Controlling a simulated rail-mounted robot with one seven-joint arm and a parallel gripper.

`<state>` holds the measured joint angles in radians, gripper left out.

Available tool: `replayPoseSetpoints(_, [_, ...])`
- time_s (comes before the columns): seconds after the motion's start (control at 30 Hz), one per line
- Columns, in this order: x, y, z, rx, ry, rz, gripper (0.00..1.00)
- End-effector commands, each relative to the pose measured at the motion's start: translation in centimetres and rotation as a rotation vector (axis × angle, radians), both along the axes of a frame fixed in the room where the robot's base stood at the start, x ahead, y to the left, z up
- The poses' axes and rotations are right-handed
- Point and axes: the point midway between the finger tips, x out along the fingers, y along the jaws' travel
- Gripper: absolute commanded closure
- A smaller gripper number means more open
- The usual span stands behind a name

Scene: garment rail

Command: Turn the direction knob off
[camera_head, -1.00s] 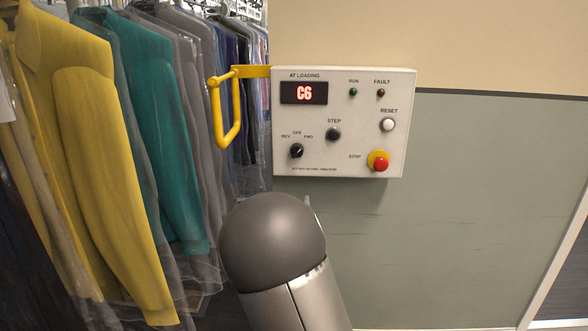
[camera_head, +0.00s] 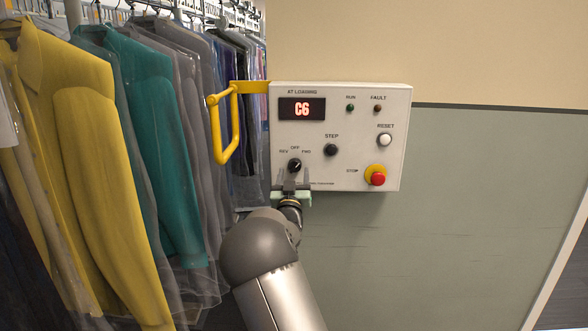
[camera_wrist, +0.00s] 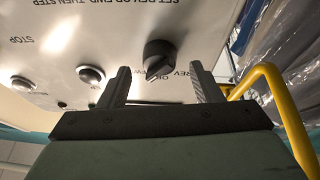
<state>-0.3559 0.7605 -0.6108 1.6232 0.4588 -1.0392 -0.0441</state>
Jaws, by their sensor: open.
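The direction knob (camera_head: 294,165) is a small black knob at the lower left of the control panel (camera_head: 340,112), below the labels REV, OFF and FWD. Its pointer seems to lean up and right, towards the FWD side; I cannot tell the exact setting. In the wrist view, the picture is upside down and the knob (camera_wrist: 159,55) shows between and beyond my fingertips. My gripper (camera_head: 292,184) is just below the knob in the head view. My gripper (camera_wrist: 160,72) is open, with one finger to each side and nothing held. No contact shows.
The panel carries a STEP button (camera_head: 331,150), white RESET button (camera_head: 384,140), red STOP button (camera_head: 377,179) and display (camera_head: 302,109) reading C6. A yellow handle (camera_head: 226,122) juts out left of the panel. Bagged garments (camera_head: 130,150) hang further left. The wall right is clear.

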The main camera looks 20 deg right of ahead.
Motion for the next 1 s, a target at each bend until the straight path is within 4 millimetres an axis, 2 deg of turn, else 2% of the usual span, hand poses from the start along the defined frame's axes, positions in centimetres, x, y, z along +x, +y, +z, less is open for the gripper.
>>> replayPoseSetpoints(0.2, [1.7, -0.7, 0.7, 0.000, 0.001, 0.000, 0.41])
replayPoseSetpoints(0.5, [1.9, -0.8, 0.8, 0.001, 0.001, 0.000, 0.41])
replayPoseSetpoints(0.53, [1.9, -0.8, 0.8, 0.001, 0.001, 0.000, 0.47])
replayPoseSetpoints(0.67, [1.8, -0.8, 0.8, 0.001, 0.001, 0.000, 0.83])
replayPoseSetpoints(0.7, [1.8, -0.8, 0.8, 0.001, 0.001, 0.000, 0.86])
replayPoseSetpoints(1.0, [1.8, -0.8, 0.6, -0.027, 0.010, 0.000, 0.86])
